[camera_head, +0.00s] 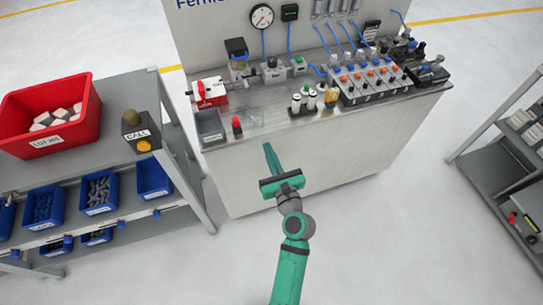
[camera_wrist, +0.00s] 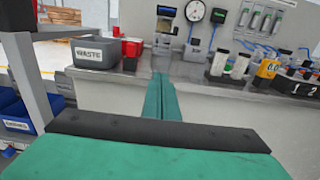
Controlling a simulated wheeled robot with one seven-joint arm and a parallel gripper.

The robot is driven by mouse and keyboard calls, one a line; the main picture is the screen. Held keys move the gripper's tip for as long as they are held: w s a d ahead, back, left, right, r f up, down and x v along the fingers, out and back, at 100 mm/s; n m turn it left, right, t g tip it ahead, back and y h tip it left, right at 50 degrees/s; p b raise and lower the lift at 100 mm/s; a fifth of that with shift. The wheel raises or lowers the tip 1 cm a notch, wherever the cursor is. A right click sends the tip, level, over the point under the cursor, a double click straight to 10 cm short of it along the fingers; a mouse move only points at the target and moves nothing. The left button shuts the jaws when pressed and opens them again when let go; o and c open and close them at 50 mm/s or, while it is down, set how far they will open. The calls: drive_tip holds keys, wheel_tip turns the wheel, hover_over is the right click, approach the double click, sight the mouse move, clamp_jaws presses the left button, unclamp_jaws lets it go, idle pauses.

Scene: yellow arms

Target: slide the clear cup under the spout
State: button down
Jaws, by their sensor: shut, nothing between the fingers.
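The clear cup (camera_head: 257,117) stands near the front edge of the bench top, right of a red-capped item. It is faint and see-through; in the wrist view I cannot make it out clearly near my fingertips. A black-topped unit (camera_head: 237,48) stands behind it at the back left of the bench, and also shows in the wrist view (camera_wrist: 165,22). It may carry the spout, but the spout itself is too small to tell. My gripper (camera_head: 268,148) is shut and empty, its fingers pointing at the bench front, short of the cup. The fingertips also show in the wrist view (camera_wrist: 158,78).
A grey waste bin (camera_wrist: 96,53) and a red-capped item (camera_head: 237,126) stand left of the cup. Small bottles (camera_head: 309,101) and a valve block (camera_head: 368,80) stand to the right. A shelf with a red bin (camera_head: 50,116) is at left.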

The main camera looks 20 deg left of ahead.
sight(258, 123)
drive_tip(key=x, duration=0.9)
drive_tip(key=shift+w, duration=0.3)
drive_tip(key=shift+a, duration=0.1)
